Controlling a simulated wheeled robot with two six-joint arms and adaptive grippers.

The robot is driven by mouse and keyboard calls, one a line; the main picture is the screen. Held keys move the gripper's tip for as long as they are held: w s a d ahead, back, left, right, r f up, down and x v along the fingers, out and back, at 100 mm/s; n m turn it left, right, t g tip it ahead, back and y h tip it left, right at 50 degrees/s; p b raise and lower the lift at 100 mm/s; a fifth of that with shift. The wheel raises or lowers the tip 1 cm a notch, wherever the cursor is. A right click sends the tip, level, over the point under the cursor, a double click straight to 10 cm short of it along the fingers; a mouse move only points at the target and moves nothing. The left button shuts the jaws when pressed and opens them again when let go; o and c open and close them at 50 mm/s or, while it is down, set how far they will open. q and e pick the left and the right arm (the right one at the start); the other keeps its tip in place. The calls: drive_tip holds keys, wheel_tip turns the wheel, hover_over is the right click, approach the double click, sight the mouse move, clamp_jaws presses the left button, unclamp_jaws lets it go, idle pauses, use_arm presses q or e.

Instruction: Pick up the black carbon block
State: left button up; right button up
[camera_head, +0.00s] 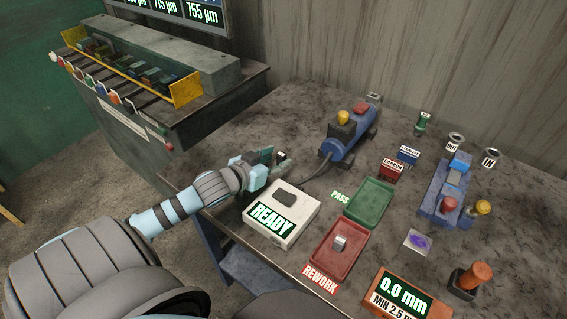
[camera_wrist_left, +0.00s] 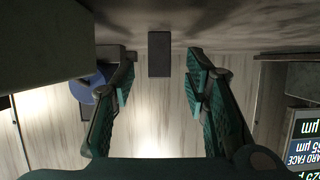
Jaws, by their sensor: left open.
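A dark upright block (camera_wrist_left: 159,53), which looks like the black carbon block, shows in the left wrist view at the top middle, in line with the gap between the fingers. My left gripper (camera_wrist_left: 160,82) is open, with one finger on each side of that gap and nothing gripped. In the head view my left gripper (camera_head: 279,158) is at the table's left edge, just behind the white READY box (camera_head: 262,229). The block cannot be made out clearly there, close to the fingers. My right gripper is not in view.
A blue machine (camera_head: 345,140) stands right of the gripper. A green PASS tray (camera_head: 388,200) and a red REWORK tray (camera_head: 322,262) with a grey block lie to the right. A dark pad (camera_head: 285,198) tops the READY box. A yellow-ended rack (camera_head: 186,90) stands at the left.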

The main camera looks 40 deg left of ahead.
use_arm(q)
drive_tip(key=shift+x, duration=1)
drive_tip(key=shift+s+d, duration=0.1)
clamp_jaws()
drive_tip(key=shift+r, duration=0.1)
